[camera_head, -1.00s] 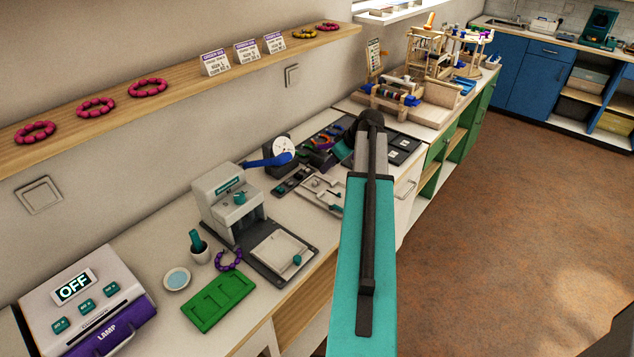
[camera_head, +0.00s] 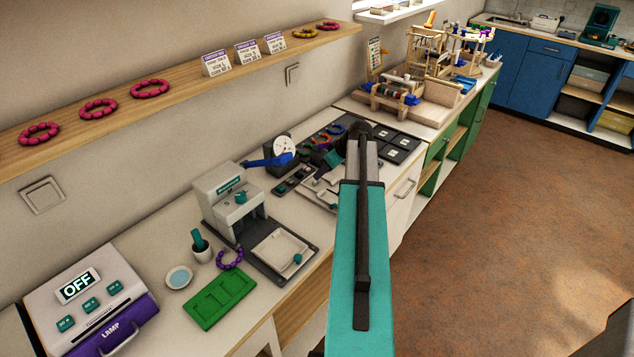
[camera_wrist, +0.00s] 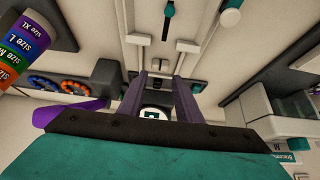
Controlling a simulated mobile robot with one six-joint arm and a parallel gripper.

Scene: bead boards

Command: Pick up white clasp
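In the wrist view my gripper (camera_wrist: 160,96) shows as two dark purple fingers, apart, above a teal palm. A small white round piece (camera_wrist: 153,112) with a dark square in its middle shows between the fingers, low in the gap. It looks apart from both fingers, and I cannot tell for sure whether it is the white clasp. Its lower part is hidden by the palm. In the head view my teal arm reaches over the bench and covers much of the area beneath, so no clasp can be made out there.
A white press (camera_head: 228,200) and a green tray (camera_head: 219,299) stand left of my arm. A dial gauge (camera_head: 281,155) with a blue handle is behind. Dark square trays (camera_head: 396,145) lie beyond my arm. A striped size cone (camera_wrist: 18,48) is at the wrist view's left.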

